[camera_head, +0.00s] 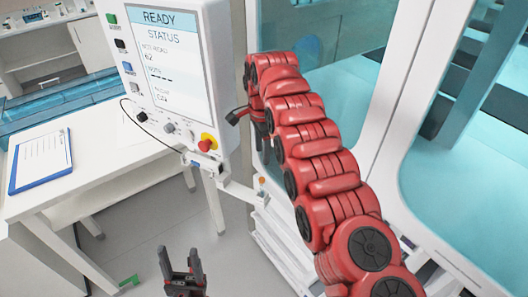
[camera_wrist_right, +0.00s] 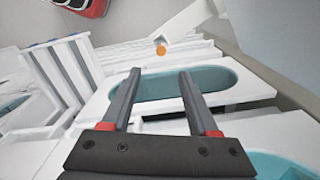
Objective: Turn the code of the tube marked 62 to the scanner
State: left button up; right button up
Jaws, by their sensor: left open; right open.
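No tube marked 62 can be made out in either view. The screen (camera_head: 165,55) on the white panel reads READY and STATUS, with 62 below. My left gripper (camera_head: 180,252) is low in the head view, open and empty, over the floor. My right arm curves up across the head view and hides most of its gripper. In the right wrist view, my right gripper (camera_wrist_right: 158,72) is open with nothing between its fingers. A small orange round part (camera_wrist_right: 161,50) lies beyond the fingertips; it also shows in the head view (camera_head: 262,180). I cannot tell which part is the scanner.
A white table (camera_head: 110,165) with a blue clipboard (camera_head: 40,160) stands at the left. The panel has several buttons and a red knob (camera_head: 207,142). A white machine frame with teal glass (camera_head: 345,100) stands behind my right arm. White structures with teal openings (camera_wrist_right: 215,78) lie below the right gripper.

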aim_at(262, 187)
notch_tip(262, 187, down, 6)
jog(key=b, duration=0.5)
jog(key=shift+b, duration=0.35)
jog(key=shift+w+a+f, duration=0.1)
jog(key=shift+a+f, duration=0.1)
jog(key=shift+f, duration=0.05)
notch_tip(262, 187, down, 10)
jog(key=shift+d+r+p, duration=0.15)
jog(key=shift+r+p, duration=0.05)
jog(key=shift+p, duration=0.95)
jog(key=shift+f, duration=0.55)
jog(key=shift+c, duration=0.2)
